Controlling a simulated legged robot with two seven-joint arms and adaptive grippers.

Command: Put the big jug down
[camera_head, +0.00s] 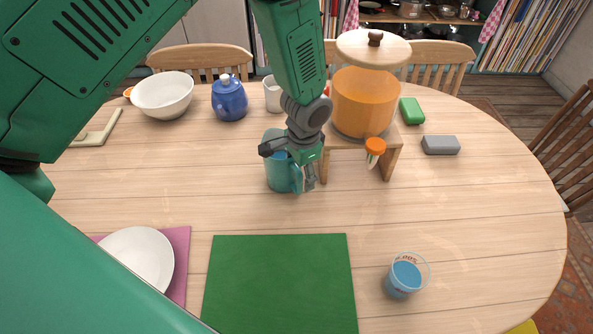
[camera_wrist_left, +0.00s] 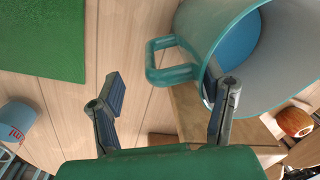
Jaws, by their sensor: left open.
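The big teal jug (camera_head: 275,172) stands upright on the table, left of the wooden stand, partly hidden by my left gripper (camera_head: 296,168). In the left wrist view the jug (camera_wrist_left: 285,55) shows its open rim, blue liquid inside and its loop handle (camera_wrist_left: 157,72). My left gripper (camera_wrist_left: 168,95) is open there, its fingers spread wide. The handle lies ahead of the gap between them; the right-hand finger overlaps the jug's rim in the picture, and I cannot tell whether they touch. My right gripper is not in view.
An orange drink dispenser (camera_head: 363,102) stands on a wooden stand (camera_head: 391,157). A small measuring cup (camera_head: 404,278) with blue liquid is right of the green mat (camera_head: 280,285), which is bare. A blue teapot (camera_head: 229,101) and white bowl (camera_head: 162,95) stand at the back left.

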